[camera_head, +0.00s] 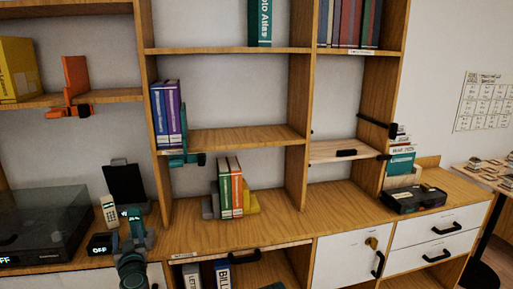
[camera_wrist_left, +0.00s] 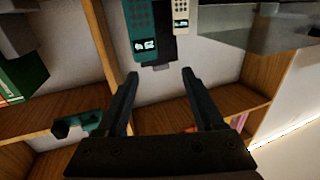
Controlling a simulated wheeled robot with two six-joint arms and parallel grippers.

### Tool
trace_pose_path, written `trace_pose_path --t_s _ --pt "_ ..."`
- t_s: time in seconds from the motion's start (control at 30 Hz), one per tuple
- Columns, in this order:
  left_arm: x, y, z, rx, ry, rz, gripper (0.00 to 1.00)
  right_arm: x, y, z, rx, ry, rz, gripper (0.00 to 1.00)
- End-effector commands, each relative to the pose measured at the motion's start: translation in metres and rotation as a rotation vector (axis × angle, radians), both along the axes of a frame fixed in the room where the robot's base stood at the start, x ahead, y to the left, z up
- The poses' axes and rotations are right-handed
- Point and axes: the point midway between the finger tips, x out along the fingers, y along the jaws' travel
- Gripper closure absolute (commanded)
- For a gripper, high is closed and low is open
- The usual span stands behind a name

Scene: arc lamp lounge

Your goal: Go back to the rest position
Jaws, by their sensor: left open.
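My left gripper (camera_head: 133,240) is low at the left in the head view, over the front of the wooden counter. In the left wrist view its two dark fingers (camera_wrist_left: 160,76) stand apart with nothing between them. A teal handset (camera_wrist_left: 143,28) and a cream handset (camera_wrist_left: 181,22) are beyond the fingertips, apart from them. The cream handset (camera_head: 110,210) also shows in the head view, left of the gripper. My right gripper is in neither view.
A dark turntable box (camera_head: 42,228) stands left of the gripper, near a black tablet stand (camera_head: 125,184). Upright books (camera_head: 231,190) stand on the counter to the right. A black box (camera_head: 414,198) sits further right. The counter between is clear.

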Motion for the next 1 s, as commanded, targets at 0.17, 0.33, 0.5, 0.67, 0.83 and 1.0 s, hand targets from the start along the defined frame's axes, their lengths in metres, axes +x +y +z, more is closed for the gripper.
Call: trace_pose_path --t_s 0.17,0.33,0.5,0.67,0.83,1.0 --pt "0.012 -0.032 0.001 0.007 -0.003 -0.106 0.31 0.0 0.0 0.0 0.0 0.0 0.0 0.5" --pt "0.027 -0.08 -0.001 0.009 0.008 -0.261 0.31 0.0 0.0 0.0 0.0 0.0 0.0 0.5" --pt "0.037 -0.148 -0.013 0.001 0.061 -0.472 0.31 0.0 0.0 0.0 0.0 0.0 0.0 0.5" --pt "0.029 -0.243 -0.047 -0.026 0.221 -0.754 0.31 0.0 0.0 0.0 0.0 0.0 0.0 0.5" --pt "-0.019 -0.336 -0.114 -0.079 0.572 -1.011 0.31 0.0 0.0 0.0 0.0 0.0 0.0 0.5" --pt "-0.096 -0.371 -0.183 -0.112 1.04 -1.047 0.31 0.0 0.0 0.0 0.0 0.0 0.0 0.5"
